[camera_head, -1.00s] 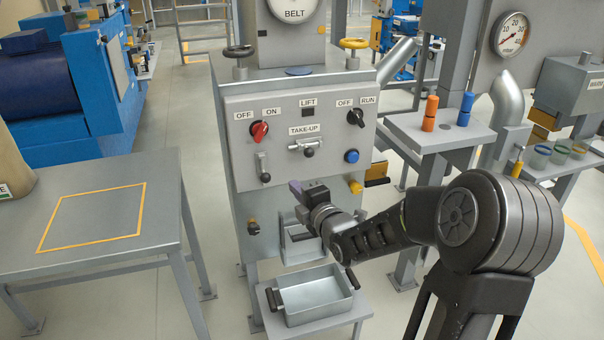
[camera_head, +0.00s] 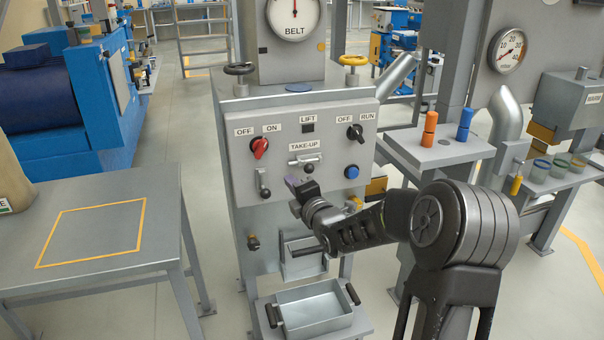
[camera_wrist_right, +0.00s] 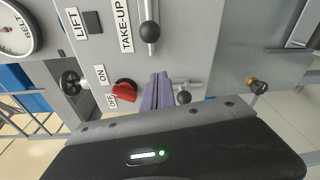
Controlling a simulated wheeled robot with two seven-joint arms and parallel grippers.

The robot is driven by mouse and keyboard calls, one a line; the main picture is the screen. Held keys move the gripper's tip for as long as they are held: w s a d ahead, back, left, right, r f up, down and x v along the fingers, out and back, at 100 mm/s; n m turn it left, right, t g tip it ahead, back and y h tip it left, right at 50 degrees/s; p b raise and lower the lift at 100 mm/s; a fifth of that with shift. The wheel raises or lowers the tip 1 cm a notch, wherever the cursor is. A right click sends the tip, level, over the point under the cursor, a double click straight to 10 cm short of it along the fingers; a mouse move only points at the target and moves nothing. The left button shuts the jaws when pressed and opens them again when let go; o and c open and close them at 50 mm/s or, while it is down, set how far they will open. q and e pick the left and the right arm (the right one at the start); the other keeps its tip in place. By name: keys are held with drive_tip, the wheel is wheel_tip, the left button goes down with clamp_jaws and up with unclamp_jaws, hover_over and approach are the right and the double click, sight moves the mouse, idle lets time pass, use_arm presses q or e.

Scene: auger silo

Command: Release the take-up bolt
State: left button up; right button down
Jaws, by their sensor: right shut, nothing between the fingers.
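The take-up bolt (camera_head: 303,161) is a short metal bar with a black ball knob, mounted under the TAKE-UP label on the grey panel (camera_head: 330,130). My right gripper (camera_head: 292,184) is in front of the panel, just below and left of the knob in the picture. Its purple fingers (camera_wrist_right: 157,92) are shut and empty, apart from the bolt. My left gripper is not in view.
A red OFF/ON switch (camera_head: 259,147) and a lever with a black ball (camera_head: 264,184) sit left of the bolt. A black OFF/RUN switch (camera_head: 355,132) and blue button (camera_head: 351,172) sit right. A metal tray (camera_head: 315,311) stands below on a small stand.

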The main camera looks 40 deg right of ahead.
sight(308, 166)
drive_tip(key=x, duration=0.3)
drive_tip(key=shift+w, duration=0.35)
drive_tip(key=s+d, duration=0.1)
drive_tip(key=s+d+p, duration=0.1)
drive_tip(key=d, duration=0.1)
drive_tip(key=shift+s+d+r, duration=0.15)
drive_tip(key=shift+d+r, duration=0.05)
drive_tip(key=shift+r, duration=0.2)
drive_tip(key=d, duration=0.1)
drive_tip(key=s+d+b, duration=0.1)
drive_tip(key=d, duration=0.1)
drive_tip(key=shift+s+d, duration=0.15)
drive_tip(key=shift+d, duration=0.1)
